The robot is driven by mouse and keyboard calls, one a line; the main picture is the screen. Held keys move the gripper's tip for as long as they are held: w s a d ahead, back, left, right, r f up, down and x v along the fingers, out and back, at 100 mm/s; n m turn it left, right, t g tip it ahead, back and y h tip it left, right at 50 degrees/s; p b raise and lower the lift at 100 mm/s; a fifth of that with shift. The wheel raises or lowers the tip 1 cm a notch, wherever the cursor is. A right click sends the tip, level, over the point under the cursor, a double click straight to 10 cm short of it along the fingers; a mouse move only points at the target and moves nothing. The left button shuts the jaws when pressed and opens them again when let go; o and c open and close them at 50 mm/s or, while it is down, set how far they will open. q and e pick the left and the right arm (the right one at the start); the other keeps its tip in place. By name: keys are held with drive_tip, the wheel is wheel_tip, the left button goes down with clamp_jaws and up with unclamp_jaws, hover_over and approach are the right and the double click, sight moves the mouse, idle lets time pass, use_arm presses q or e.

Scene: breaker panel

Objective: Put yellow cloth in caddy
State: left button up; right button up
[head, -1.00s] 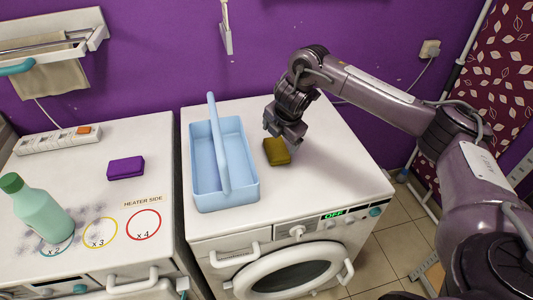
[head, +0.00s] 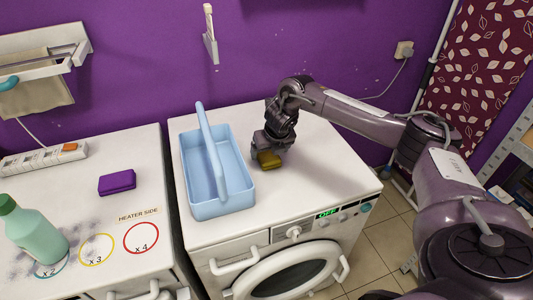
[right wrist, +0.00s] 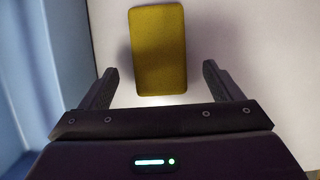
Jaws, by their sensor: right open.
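The yellow cloth (head: 269,160) is a small folded block lying on the white washing machine top, just right of the caddy. The light blue caddy (head: 222,208) stands on the same top, with a tall handle, and looks empty. My right gripper (head: 268,152) is open, low over the cloth and partly hiding it. In the right wrist view the cloth (right wrist: 158,48) lies ahead of and between the two open fingers (right wrist: 160,85), apart from both. The caddy's blue wall (right wrist: 45,60) fills the left side there. My left gripper is not in view.
A purple block (head: 117,182), a green bottle (head: 36,232) and a power strip (head: 42,158) are on the left machine. The washing machine top (head: 320,185) is clear to the right of the cloth. A purple wall (head: 170,60) stands behind.

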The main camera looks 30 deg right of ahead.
sight(267, 155)
drive_tip(key=shift+x, duration=1.45)
drive_tip(key=shift+r, duration=0.1)
drive_tip(key=c, duration=1.1)
drive_tip(key=shift+c, duration=0.2)
